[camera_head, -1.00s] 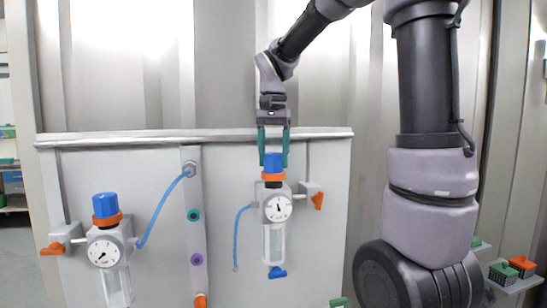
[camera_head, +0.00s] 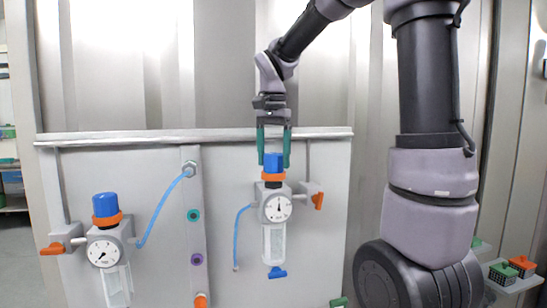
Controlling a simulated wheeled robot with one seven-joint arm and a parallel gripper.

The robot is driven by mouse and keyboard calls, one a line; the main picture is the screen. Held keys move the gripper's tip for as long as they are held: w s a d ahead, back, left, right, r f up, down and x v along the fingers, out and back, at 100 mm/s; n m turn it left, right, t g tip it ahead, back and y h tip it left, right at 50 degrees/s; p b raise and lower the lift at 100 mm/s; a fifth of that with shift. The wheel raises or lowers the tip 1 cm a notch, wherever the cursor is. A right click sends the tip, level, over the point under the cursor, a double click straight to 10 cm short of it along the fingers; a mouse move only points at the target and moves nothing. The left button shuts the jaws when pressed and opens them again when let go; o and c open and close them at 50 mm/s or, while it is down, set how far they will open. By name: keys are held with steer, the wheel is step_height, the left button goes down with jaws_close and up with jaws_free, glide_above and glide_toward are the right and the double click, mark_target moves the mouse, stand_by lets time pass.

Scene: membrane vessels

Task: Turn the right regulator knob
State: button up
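The right regulator (camera_head: 277,208) hangs on the grey panel, with a blue knob (camera_head: 274,163) on top, an orange collar below it and a round white gauge. The gauge needle points about straight up. My gripper (camera_head: 274,162) points down from above, with one green finger on each side of the blue knob. Contact with the knob cannot be made out.
The left regulator (camera_head: 105,251) has its own blue knob (camera_head: 105,205) and gauge. Orange valve handles and blue tubes (camera_head: 160,210) lie near both regulators. My arm fills the right side.

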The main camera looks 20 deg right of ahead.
steer(key=shift+o, duration=0.2)
step_height(320, 180, up, 11)
stand_by(0.6)
steer(key=shift+s+f, duration=0.1)
steer(key=n+t, duration=0.2)
steer(key=t, duration=0.1)
glide_toward(274, 154)
steer(key=s+d+f, duration=0.2)
steer(key=s+d, duration=0.1)
steer(key=s, duration=0.1)
steer(key=s+d+f+n+t+y, duration=0.2)
steer(key=s+f+t, duration=0.2)
steer(key=s+f, duration=0.1)
steer(key=shift+s+d+f+n, duration=0.3)
steer(key=shift+s+f+n, duration=0.1)
steer(key=shift+s, duration=0.45)
stand_by(1.0)
